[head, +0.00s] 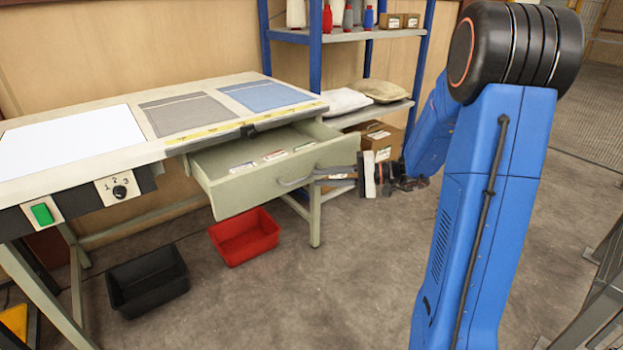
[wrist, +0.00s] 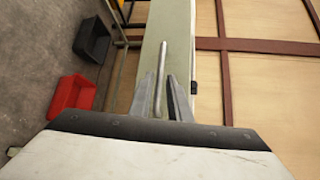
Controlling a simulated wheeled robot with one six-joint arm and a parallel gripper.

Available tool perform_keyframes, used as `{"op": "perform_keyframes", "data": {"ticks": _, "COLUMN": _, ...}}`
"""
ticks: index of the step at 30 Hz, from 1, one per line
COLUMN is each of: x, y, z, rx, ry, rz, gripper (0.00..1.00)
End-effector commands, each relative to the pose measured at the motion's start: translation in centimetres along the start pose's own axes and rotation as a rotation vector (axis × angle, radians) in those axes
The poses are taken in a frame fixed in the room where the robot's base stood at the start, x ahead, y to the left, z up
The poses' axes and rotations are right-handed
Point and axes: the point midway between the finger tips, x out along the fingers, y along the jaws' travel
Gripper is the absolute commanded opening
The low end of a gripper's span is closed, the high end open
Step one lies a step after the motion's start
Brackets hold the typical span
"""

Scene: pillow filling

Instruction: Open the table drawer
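The table drawer (head: 262,185) is pale green and stands pulled out from under the right part of the worktable (head: 91,165). Several small labelled items lie inside it. Its curved metal handle (head: 293,182) is on the front panel. My gripper (head: 318,176) is at the handle's right end, reaching in from the right. In the wrist view, the handle (wrist: 160,80) runs between the two fingers of my gripper (wrist: 161,84). The fingers stand apart on either side of it, with a narrow gap showing on the right side.
A red bin (head: 244,238) and a black bin (head: 148,282) stand on the floor below the table. A blue-framed shelf (head: 316,45) with spools, boxes and pillows stands behind the drawer. The floor in front of the drawer is clear.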

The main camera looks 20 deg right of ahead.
Motion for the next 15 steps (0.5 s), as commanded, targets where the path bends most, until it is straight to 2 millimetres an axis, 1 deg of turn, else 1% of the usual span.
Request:
{"op": "perform_keyframes", "data": {"ticks": 1, "x": -1.0, "y": 0.0, "z": -0.1, "rx": 0.0, "ry": 0.003, "rz": 0.0, "gripper": 0.17}}
{"op": "perform_keyframes", "data": {"ticks": 15, "x": -8.7, "y": 0.0, "z": -0.1, "rx": -0.001, "ry": 0.003, "rz": -0.001, "gripper": 0.17}}
